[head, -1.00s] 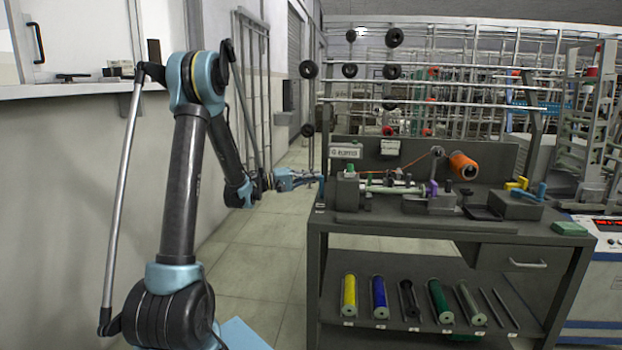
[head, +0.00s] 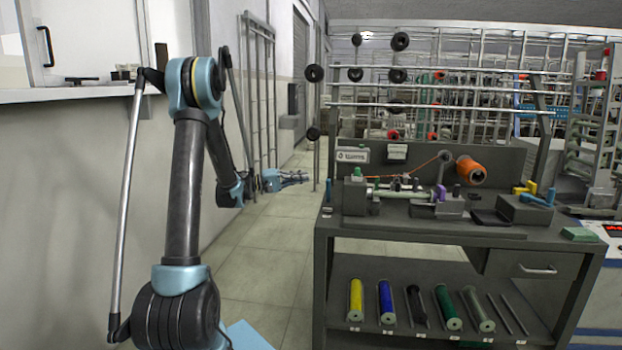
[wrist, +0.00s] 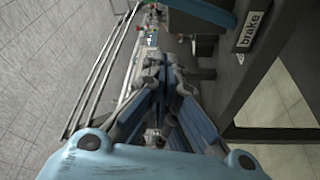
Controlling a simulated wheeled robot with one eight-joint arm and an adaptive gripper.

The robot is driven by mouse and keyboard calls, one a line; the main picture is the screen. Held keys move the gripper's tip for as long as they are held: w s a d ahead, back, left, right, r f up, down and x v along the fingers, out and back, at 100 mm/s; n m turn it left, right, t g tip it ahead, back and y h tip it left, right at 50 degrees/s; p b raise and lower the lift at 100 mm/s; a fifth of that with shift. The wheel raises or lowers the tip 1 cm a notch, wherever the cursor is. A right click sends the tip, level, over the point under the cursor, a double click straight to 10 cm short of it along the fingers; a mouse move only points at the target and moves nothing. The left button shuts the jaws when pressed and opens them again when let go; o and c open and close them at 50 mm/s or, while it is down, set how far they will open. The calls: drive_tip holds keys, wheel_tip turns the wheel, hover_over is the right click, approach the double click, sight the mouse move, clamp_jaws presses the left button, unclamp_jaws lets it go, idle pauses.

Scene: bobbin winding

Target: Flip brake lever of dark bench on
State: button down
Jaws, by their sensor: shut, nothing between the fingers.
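The dark bench (head: 420,229) stands at the right of the head view. A small blue upright piece (head: 328,190) at its left end, above a small white label (head: 327,211), looks like the brake lever. In the wrist view the label reads "brake" (wrist: 250,31), and a blue-green bar (wrist: 203,12) beside it at the top edge may be the lever; its setting cannot be told. My gripper (head: 304,179) is shut and empty, left of the bench end and apart from the lever.
A winding spindle, an orange thread spool (head: 471,170) and a blue-handled block (head: 525,207) are on the bench top. Several coloured bobbins lie on the lower shelf (head: 385,301). A wall with a ledge (head: 70,93) is at left. The floor (head: 270,240) between wall and bench is clear.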

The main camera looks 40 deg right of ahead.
drive_tip(key=shift+v, duration=1)
drive_tip(key=shift+a, duration=0.1)
drive_tip(key=a+f+n+t+y, duration=0.2)
drive_tip(key=a+n+t+y, duration=0.55)
drive_tip(key=a, duration=1.85)
drive_tip(key=s+a+f+n+t+y, duration=0.1)
drive_tip(key=s+a+f, duration=0.3)
drive_tip(key=a, duration=0.7)
drive_tip(key=s+a+f+t+y, duration=0.2)
drive_tip(key=s+a+f+y, duration=0.2)
drive_tip(key=a, duration=0.6)
drive_tip(key=s+a+f+n+t+y, duration=0.1)
drive_tip(key=s+a+f+t+y, duration=0.1)
drive_tip(key=a, duration=0.9)
drive_tip(key=shift+s+a+f+n+y, duration=0.35)
drive_tip(key=shift+s+f+y, duration=0.2)
drive_tip(key=shift+s+f, duration=0.45)
drive_tip(key=shift+t, duration=0.25)
